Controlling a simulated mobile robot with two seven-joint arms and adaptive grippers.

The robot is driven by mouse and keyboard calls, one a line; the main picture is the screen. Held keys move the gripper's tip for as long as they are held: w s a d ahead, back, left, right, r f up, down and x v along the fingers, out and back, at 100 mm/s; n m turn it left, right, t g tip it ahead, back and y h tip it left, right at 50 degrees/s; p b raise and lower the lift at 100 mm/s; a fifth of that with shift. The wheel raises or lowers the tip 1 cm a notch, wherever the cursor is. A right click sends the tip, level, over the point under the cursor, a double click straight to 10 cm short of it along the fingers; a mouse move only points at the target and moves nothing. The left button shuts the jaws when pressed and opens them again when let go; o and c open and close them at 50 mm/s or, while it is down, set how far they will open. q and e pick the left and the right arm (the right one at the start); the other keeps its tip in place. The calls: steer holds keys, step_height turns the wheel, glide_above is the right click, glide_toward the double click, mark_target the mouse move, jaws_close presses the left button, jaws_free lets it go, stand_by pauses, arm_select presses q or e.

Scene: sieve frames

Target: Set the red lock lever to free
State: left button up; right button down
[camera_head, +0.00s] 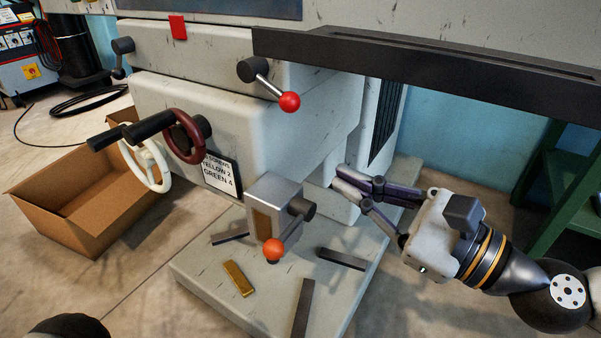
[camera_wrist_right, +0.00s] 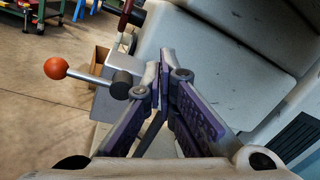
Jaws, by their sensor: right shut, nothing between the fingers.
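A lever with a red ball (camera_head: 289,101) sticks out from a dark hub on the upper grey machine body and points down to the right. A second lever with an orange-red ball (camera_head: 273,249) hangs from a dark hub on a small metal box, pointing down to the left. This second lever appears in the right wrist view too, its ball (camera_wrist_right: 55,68) left of the fingers. My right gripper (camera_head: 338,179) is shut and empty, to the right of the metal box and apart from both levers. It also shows in the wrist view (camera_wrist_right: 166,65). My left gripper is out of view.
A dark beam (camera_head: 430,75) crosses above my right gripper. The metal box (camera_head: 262,212) stands on a grey base plate (camera_head: 205,270) with dark bars and a brass block (camera_head: 238,278). A dark red handwheel (camera_head: 184,136), white handwheel (camera_head: 150,165) and cardboard box (camera_head: 50,205) are left.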

mark_target(271, 85)
steer(key=shift+t, duration=0.3)
steer(key=p+x, duration=0.1)
steer(key=x, duration=0.2)
steer(key=p+x, duration=0.1)
steer(key=x, duration=0.2)
steer(key=w+d+r+p+x, duration=0.1)
steer(key=x, duration=0.2)
steer(key=shift+w+a, duration=0.1)
steer(key=shift+w, duration=0.15)
steer(key=shift+s+r+p, duration=0.35)
steer(key=shift+r+p, duration=0.1)
steer(key=shift+r, duration=0.15)
steer(key=shift+s+r+p, duration=0.3)
steer(key=shift+r+p, duration=0.1)
steer(key=shift+r, duration=0.15)
steer(key=shift+s+r, duration=0.3)
steer(key=shift+s, duration=0.1)
steer(key=shift+p, duration=0.3)
